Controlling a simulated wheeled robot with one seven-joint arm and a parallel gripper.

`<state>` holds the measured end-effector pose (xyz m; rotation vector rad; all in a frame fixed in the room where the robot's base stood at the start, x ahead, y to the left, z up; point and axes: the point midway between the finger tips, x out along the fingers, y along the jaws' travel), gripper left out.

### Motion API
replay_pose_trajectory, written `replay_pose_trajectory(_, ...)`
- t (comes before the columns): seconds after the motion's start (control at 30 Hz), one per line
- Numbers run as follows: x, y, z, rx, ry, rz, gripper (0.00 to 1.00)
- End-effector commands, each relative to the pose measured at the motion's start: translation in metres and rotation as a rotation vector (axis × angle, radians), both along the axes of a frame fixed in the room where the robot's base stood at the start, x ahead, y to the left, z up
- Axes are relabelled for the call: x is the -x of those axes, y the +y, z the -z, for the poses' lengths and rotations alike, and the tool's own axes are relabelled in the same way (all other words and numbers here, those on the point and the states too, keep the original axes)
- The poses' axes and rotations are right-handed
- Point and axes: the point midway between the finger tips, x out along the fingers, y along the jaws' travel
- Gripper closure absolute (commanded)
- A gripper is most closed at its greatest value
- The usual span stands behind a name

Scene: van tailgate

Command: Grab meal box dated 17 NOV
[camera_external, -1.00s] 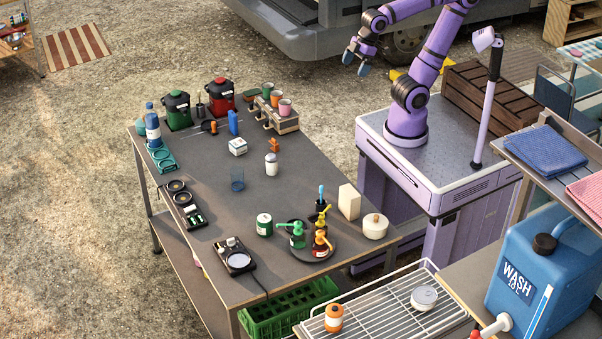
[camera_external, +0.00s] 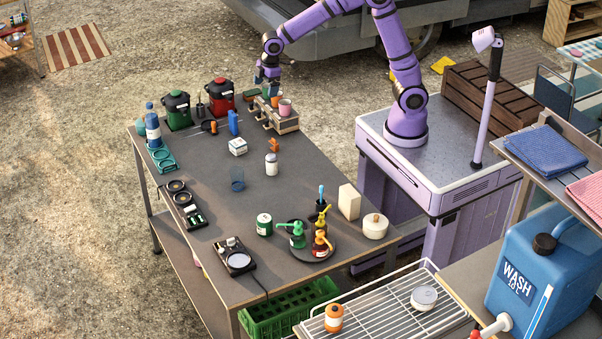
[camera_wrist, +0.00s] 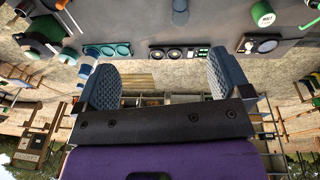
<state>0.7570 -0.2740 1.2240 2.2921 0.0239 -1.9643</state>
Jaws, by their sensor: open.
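No 17 NOV date can be read in either view, so I cannot tell which thing is the meal box. A small white box with a dark label (camera_external: 238,146) stands on the grey table, its print too small to read. A plain cream block (camera_external: 349,201) stands near the table's right edge. My gripper (camera_external: 267,88) is above the far right part of the table, by the cup holder. In the wrist view my gripper (camera_wrist: 162,78) has its two blue ridged fingers wide apart, with nothing between them.
A holder with several cups (camera_external: 284,121) is close to my gripper. A red pot (camera_external: 220,97) and a green pot (camera_external: 177,111) stand left of it. A white shaker (camera_external: 271,164) and a blue glass (camera_external: 237,180) stand mid-table. The table's centre has free room.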

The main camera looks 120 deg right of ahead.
Motion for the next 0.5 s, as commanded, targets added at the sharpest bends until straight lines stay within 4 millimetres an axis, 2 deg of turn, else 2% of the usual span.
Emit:
replay_pose_trajectory(0.03, -0.010, -0.015, 0.017, -0.004, 0.016, 0.002, 0.04)
replay_pose_trajectory(0.2, -0.036, -0.061, 0.068, -0.013, 0.057, -0.011, 0.04)
replay_pose_trajectory(0.37, -0.052, -0.104, 0.123, -0.026, 0.093, -0.024, 0.04)
replay_pose_trajectory(0.5, -0.059, -0.141, 0.175, -0.041, 0.123, -0.035, 0.04)
